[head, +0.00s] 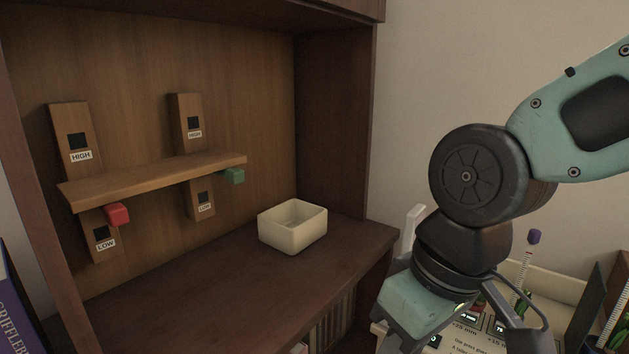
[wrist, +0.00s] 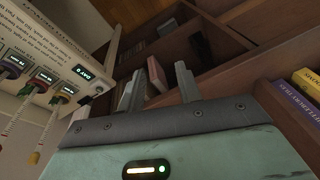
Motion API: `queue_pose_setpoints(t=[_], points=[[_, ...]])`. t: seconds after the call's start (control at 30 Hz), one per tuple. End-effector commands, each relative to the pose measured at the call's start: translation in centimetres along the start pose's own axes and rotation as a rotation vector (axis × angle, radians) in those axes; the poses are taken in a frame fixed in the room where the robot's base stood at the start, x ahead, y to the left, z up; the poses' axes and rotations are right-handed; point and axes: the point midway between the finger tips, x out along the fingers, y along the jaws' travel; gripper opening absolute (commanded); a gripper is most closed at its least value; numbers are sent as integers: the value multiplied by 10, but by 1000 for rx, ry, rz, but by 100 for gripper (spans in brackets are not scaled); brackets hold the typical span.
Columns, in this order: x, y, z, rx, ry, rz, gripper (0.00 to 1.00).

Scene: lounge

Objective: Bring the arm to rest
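My arm (head: 480,172) comes in from the right in the head view and bends down in front of the right end of the cabinet. Its lower part runs out of the bottom of that view, and the fingertips cannot be made out there. In the wrist view my gripper (wrist: 158,82) has its two grey fingers apart. I see nothing held between them. Shelves and books lie beyond the fingers.
A cream bin (head: 292,226) stands on the cabinet top (head: 215,285). A panel with displays (wrist: 45,65) is close on the left.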

Motion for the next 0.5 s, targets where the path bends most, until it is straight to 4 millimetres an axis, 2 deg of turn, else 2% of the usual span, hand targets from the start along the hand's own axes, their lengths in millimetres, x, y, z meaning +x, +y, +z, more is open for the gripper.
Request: queue_pose_setpoints(t=[0.03, 0.2, 0.23, 0.3, 0.5], points=[[12, 1, 22, -12, -40, 16, 35], [41, 9, 87, -55, -156, 72, 35], [35, 9, 90, -57, -161, 77, 35], [14, 6, 81, -53, -153, 74, 35], [-28, 1, 73, -51, -152, 73, 35]])
